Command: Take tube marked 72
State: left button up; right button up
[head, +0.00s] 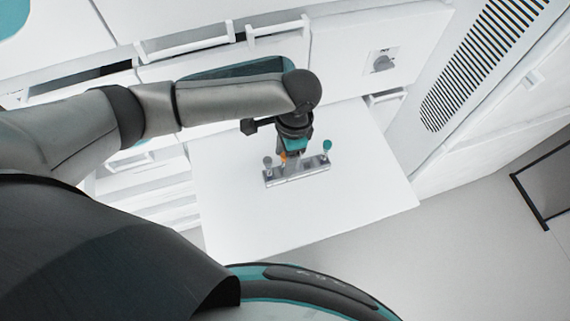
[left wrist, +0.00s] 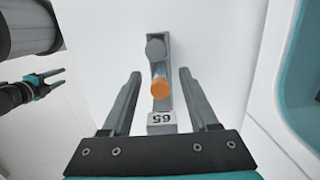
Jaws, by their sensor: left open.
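A grey rack (head: 297,174) on the white table holds upright tubes. In the head view a grey-capped tube (head: 267,161) is at its left end, an orange-capped tube (head: 283,156) beside it and a teal-capped tube (head: 327,145) at the right end. My left gripper (head: 291,157) is over the rack, pointing down. In the left wrist view its open fingers stand either side of the orange cap (left wrist: 160,87), apart from it, with the grey cap (left wrist: 156,49) farther off. An upside-down label (left wrist: 162,118) seems to read 65. No 72 is legible. My right gripper (left wrist: 48,80) is open and empty.
The white table top (head: 255,225) is clear around the rack. White drawers with bar handles (head: 190,42) stand behind it. A vented panel (head: 485,62) is at the right, with a black frame (head: 535,205) on the floor beyond.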

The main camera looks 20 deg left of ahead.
pick_arm(q)
notch_tip(320, 180, down, 2)
jog(key=shift+s+a+f, duration=0.1)
jog(key=shift+f, duration=0.05)
grip_shut()
dwell(0.5)
